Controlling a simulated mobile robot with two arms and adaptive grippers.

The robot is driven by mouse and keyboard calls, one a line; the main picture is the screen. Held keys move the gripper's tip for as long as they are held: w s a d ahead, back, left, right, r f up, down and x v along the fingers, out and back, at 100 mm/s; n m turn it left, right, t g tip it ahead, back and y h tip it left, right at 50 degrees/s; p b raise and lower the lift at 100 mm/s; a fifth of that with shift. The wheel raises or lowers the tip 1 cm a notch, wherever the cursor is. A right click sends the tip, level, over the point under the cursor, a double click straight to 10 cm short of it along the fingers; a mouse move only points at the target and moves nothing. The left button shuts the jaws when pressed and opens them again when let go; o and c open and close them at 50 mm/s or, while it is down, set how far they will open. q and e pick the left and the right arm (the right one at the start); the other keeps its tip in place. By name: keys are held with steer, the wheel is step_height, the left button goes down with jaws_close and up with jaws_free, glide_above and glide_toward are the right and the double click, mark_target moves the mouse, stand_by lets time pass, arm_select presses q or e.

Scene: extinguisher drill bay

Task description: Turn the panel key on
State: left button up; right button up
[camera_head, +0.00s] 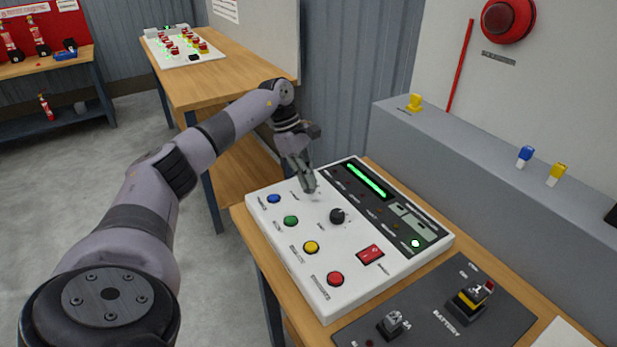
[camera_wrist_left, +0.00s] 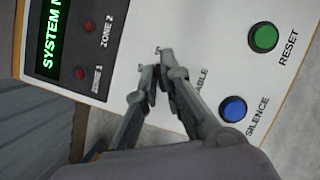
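The white control panel (camera_head: 300,245) lies on the wooden bench, its green display lit. My left gripper (camera_head: 310,189) points down at the panel's far-left part, beyond the blue button. In the left wrist view its fingertips (camera_wrist_left: 156,70) are close together at the panel face, between a partly covered "…ABLE" label and small lettering that looks like "ON". The panel key's place is there. The fingers hide nearly all of the key and look closed on it, so its turn angle cannot be read. My right gripper is not in view.
Blue (camera_head: 273,198), green (camera_head: 291,221), yellow (camera_head: 311,247) and red (camera_head: 335,279) buttons line the panel's left side. A black knob (camera_head: 337,215) and red rocker switch (camera_head: 370,254) sit nearby. A dark battery plate (camera_head: 440,310) lies in front. A grey ledge (camera_head: 470,150) runs behind.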

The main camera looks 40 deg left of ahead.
arm_select(q)
steer(key=o, duration=0.4)
steer(key=shift+c, duration=0.2)
steer(key=v, duration=1.2)
steer(key=shift+f, duration=0.1)
